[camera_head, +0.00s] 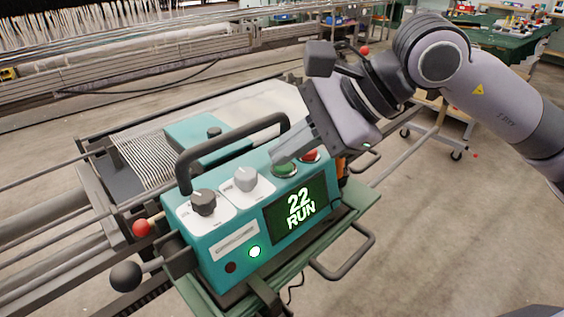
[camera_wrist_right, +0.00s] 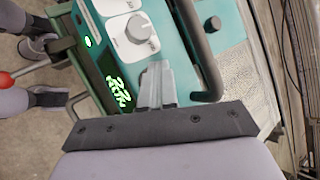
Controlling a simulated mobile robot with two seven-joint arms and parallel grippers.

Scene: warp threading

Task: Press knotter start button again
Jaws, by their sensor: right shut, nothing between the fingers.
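The teal knotter (camera_head: 230,237) stands on a rail frame. Its screen (camera_head: 299,206) reads "22 RUN" in green, and a lamp (camera_head: 254,252) below glows green. A green button (camera_head: 285,169) and a red button (camera_head: 311,155) sit on the top panel at the right. My right gripper (camera_head: 278,155) is shut and empty, its fingertips just above or at the green button; contact cannot be told. In the right wrist view the shut fingers (camera_wrist_right: 156,82) hide the buttons, with the screen (camera_wrist_right: 118,92) at their left. My left gripper is out of view.
A black handle (camera_head: 232,140) arches over the knotter behind the panel. A black knob (camera_head: 203,202) and a grey knob (camera_head: 245,179) stand left of the buttons. Warp threads (camera_head: 147,160) lie at the left. Open floor is at the right.

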